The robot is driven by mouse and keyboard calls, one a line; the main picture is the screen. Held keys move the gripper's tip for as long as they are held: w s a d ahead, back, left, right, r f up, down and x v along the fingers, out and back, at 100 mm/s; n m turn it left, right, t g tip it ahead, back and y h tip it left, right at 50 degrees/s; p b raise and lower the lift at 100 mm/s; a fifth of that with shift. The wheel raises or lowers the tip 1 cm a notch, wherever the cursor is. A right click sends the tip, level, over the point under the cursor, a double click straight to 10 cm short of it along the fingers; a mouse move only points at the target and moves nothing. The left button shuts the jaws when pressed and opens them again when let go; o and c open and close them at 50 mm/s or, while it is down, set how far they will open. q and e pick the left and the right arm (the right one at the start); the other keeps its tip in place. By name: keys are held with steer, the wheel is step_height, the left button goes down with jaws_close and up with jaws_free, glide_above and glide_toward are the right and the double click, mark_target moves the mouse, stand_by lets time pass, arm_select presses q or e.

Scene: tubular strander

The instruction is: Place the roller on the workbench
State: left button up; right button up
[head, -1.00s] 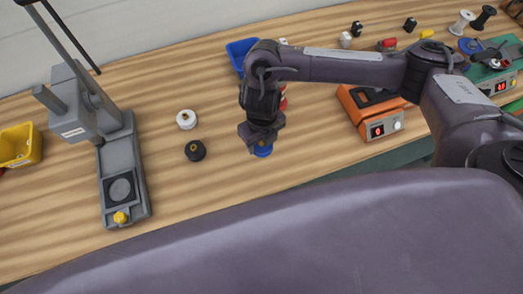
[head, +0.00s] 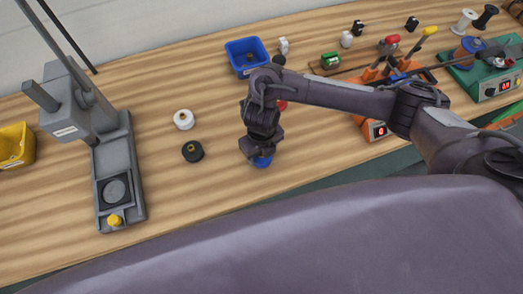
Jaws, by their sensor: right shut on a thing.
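My right gripper (head: 262,153) points down over the wooden workbench (head: 215,178), near its front edge. It is shut on a blue roller (head: 262,161), whose lower part shows beneath the fingers. The roller is at or just above the bench top; I cannot tell whether it touches. A black roller (head: 193,151) and a white roller (head: 184,119) stand on the bench to the left of the gripper. My left gripper is not in view.
A grey press stand (head: 115,180) is at the left, beside a yellow bin (head: 16,146). A blue bin (head: 247,58) stands behind my right arm. An orange device (head: 373,130) and a green device (head: 492,85) are at the right. Bench around the roller is clear.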

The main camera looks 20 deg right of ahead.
steer(key=o, duration=1.5)
steer(key=shift+r+p, duration=0.15)
steer(key=shift+p, duration=0.15)
step_height(320, 180, up, 12)
steer(key=p, duration=0.3)
steer(key=shift+p, duration=0.35)
